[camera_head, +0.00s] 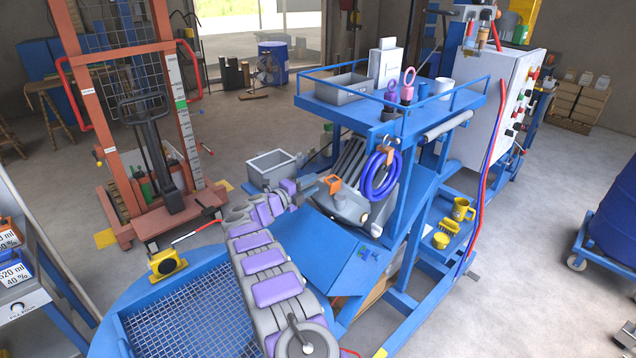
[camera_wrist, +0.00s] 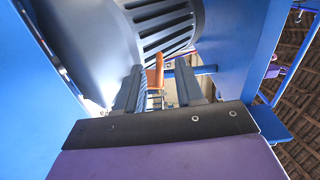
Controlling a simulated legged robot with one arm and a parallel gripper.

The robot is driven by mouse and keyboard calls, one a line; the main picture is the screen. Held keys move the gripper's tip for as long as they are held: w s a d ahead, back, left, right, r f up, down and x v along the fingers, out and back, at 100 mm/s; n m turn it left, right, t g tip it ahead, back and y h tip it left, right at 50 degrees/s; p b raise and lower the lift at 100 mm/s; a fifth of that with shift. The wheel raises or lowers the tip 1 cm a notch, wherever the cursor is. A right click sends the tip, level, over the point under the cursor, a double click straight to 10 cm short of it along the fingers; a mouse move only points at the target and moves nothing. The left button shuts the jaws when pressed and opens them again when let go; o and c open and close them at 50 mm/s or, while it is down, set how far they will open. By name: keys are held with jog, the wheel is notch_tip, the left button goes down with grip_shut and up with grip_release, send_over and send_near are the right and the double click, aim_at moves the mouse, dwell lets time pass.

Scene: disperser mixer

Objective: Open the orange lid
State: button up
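A small orange part (camera_head: 333,184), which I take to be the orange lid, sits at the left end of the grey motor housing (camera_head: 350,207) on the blue machine. My gripper (camera_head: 318,187) is close beside it, reaching in from the left. In the wrist view, my gripper (camera_wrist: 160,85) has its two dark fingers apart. The orange part (camera_wrist: 155,74) shows in the gap between them, near the fingertips. I cannot tell whether either finger touches it. The lid's lower part is partly hidden by the fingers.
The ribbed grey motor (camera_wrist: 165,25) lies close above my fingers, with blue panels on both sides. A blue hose coil (camera_head: 381,176) hangs right of the lid. A shelf tray (camera_head: 345,88) stands above. A grey box (camera_head: 271,168) is behind my arm.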

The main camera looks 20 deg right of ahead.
aim_at(327, 179)
jog(key=d, duration=0.4)
jog(key=w+d, duration=0.1)
jog(key=d, duration=0.1)
jog(key=shift+d+f, duration=0.2)
jog(key=shift+f, duration=0.05)
jog(key=shift+s+d+r, duration=0.1)
jog(key=shift+s+d, duration=0.05)
jog(key=shift+w+a, duration=0.25)
jog(key=shift+a, duration=0.9)
jog(key=shift+c, duration=1)
jog(key=shift+s, duration=0.1)
jog(key=shift+c, duration=0.6)
jog(key=shift+d, duration=0.45)
grip_shut()
